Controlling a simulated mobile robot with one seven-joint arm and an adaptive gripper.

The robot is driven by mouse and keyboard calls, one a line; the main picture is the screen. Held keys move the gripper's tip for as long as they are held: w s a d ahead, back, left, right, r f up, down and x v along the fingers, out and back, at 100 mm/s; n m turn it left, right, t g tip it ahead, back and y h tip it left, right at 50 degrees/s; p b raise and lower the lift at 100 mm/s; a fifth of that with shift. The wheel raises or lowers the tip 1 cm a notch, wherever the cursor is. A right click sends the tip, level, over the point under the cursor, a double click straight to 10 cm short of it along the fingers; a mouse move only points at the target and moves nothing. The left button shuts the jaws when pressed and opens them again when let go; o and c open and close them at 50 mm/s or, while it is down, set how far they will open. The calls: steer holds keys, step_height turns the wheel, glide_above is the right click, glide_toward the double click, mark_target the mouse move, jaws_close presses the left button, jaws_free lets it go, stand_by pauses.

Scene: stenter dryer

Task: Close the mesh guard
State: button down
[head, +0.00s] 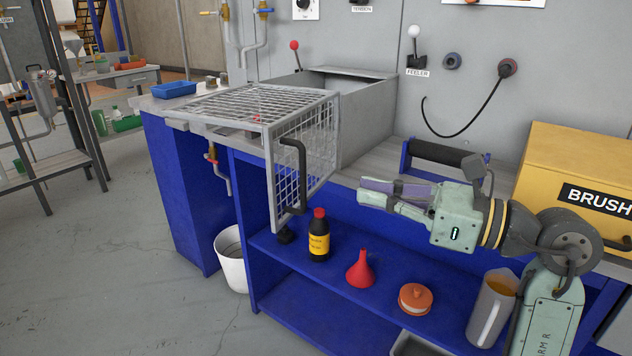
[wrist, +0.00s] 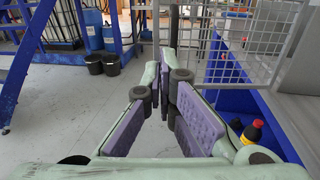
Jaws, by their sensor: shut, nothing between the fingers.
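The mesh guard (head: 305,148) is a light grey wire frame with a top panel and an upright front panel, standing out from the machine in the head view. A black bar handle (head: 302,172) runs down the front panel's outer edge. In the wrist view the mesh guard (wrist: 255,42) fills the upper right. My gripper (head: 368,192) points left towards the guard, right of the front panel and apart from the handle in the head view. Its purple-padded fingers (wrist: 166,68) are shut and empty. Contact with the guard is not visible.
Below is a blue shelf (head: 340,300) with a black bottle (head: 319,240), red funnel (head: 361,270), orange-lidded jar (head: 415,298) and jug (head: 490,312). A white bucket (head: 232,258) stands on the floor. A yellow brush box (head: 575,170) is at right.

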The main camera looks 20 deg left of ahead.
mark_target(275, 172)
steer(key=a+p, duration=0.1)
steer(key=a, duration=0.3)
steer(key=w+a+p, duration=0.1)
steer(key=a, duration=0.3)
steer(key=w+a+p, duration=0.1)
steer(key=a, duration=0.4)
steer(key=shift+r+p, duration=0.1)
steer(key=shift+p, duration=0.25)
steer(key=shift+w+a, duration=0.1)
steer(key=shift+a, duration=0.25)
